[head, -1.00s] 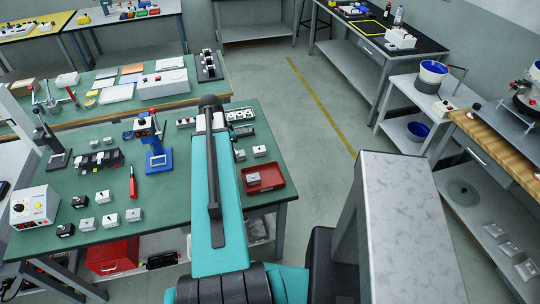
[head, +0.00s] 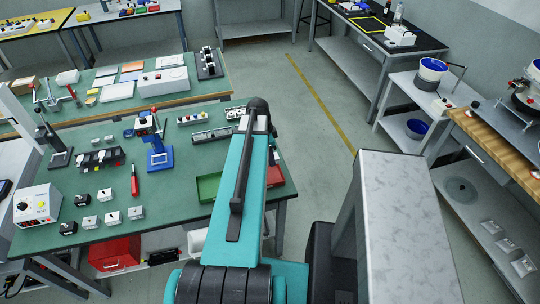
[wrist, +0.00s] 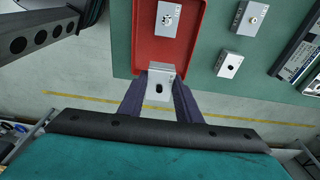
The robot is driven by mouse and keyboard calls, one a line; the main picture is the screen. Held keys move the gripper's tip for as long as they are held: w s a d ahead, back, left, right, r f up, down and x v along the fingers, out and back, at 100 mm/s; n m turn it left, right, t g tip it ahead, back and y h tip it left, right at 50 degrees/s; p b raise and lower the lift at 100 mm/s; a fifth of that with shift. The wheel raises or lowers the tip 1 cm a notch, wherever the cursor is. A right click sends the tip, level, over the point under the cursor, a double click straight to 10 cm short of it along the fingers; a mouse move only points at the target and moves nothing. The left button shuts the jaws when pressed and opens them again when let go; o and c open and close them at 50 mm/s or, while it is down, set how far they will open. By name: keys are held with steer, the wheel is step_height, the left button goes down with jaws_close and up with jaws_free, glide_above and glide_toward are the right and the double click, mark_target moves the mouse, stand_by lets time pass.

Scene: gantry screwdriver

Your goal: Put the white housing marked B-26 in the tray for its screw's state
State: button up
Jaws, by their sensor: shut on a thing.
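My gripper (wrist: 160,78) is shut on a small white-grey housing (wrist: 159,91) with a dark round opening in its face; no marking on it is readable. In the wrist view the held housing overlaps the near edge of the red tray (wrist: 150,50); I cannot tell its height. Another housing (wrist: 168,17) with a screw-like spot lies in that tray. In the head view my arm hides the gripper and much of the red tray (head: 276,176). A green tray (head: 208,187) shows left of my arm.
Two more housings, one with a silver screw head (wrist: 251,17) and one with a dark opening (wrist: 229,64), lie on the green table right of the red tray in the wrist view. Several white and black housings stand at the table's front left, near a red screwdriver (head: 134,182).

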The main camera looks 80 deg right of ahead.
steer(key=shift+f, duration=0.1)
steer(key=shift+f+b, duration=2.4)
steer(key=shift+f, duration=1.6)
steer(key=shift+f, duration=0.3)
steer(key=o, duration=1.3)
steer(key=shift+c, duration=0.2)
steer(key=shift+r+b, duration=0.1)
steer(key=shift+b, duration=0.2)
step_height(320, 180, up, 13)
steer(key=w+a+b, duration=0.1)
steer(key=w+b, duration=0.1)
steer(key=b, duration=0.1)
steer(key=shift+r, duration=0.2)
steer(key=shift+w, duration=0.1)
